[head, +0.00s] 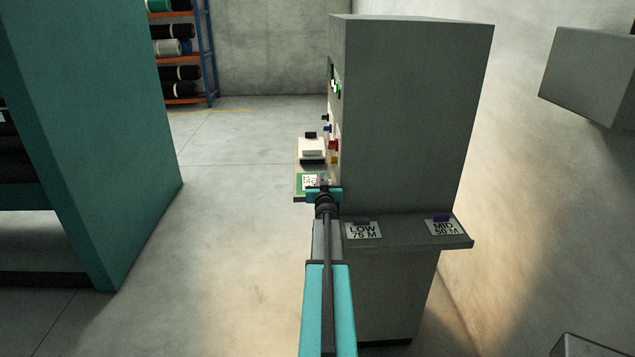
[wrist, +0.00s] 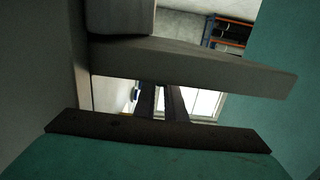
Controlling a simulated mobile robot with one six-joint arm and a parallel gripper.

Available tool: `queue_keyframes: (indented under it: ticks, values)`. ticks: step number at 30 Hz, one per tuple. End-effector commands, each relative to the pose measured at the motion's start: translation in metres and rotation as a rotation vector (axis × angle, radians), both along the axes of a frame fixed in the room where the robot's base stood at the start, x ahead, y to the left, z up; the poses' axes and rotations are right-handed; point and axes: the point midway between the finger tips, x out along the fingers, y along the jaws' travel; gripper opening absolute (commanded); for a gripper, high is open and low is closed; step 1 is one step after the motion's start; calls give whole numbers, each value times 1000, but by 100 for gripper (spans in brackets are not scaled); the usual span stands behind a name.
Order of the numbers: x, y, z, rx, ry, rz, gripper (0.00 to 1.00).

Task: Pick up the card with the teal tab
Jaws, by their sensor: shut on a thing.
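My gripper (head: 323,188) reaches the small side shelf at the left of the grey cabinet. It is shut at the near edge of a white card with dark print (head: 309,181), which is over a green patch on that shelf. Its tab is hidden by the jaws, so I cannot see its colour. In the wrist view my dark fingers (wrist: 161,102) are close together, with a pale surface behind them. Two other cards lie on the cabinet's front ledge: LOW 75 M (head: 362,231) with a dark tab and MID 50 M (head: 443,227) with a purple tab.
The grey cabinet (head: 410,110) stands right of my gripper, its ledge (head: 400,245) jutting out below. A white box (head: 311,149) and coloured controls (head: 333,144) are just beyond the gripper. A teal panel (head: 90,130) stands left, with clear floor between.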

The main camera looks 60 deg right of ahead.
Motion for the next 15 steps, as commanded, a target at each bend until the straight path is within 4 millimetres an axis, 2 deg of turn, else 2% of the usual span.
queue_keyframes:
  ticks: [8,15]
  values:
    - [0,0,1,0,0,0,0]
    - [0,0,15,0,0,0,0]
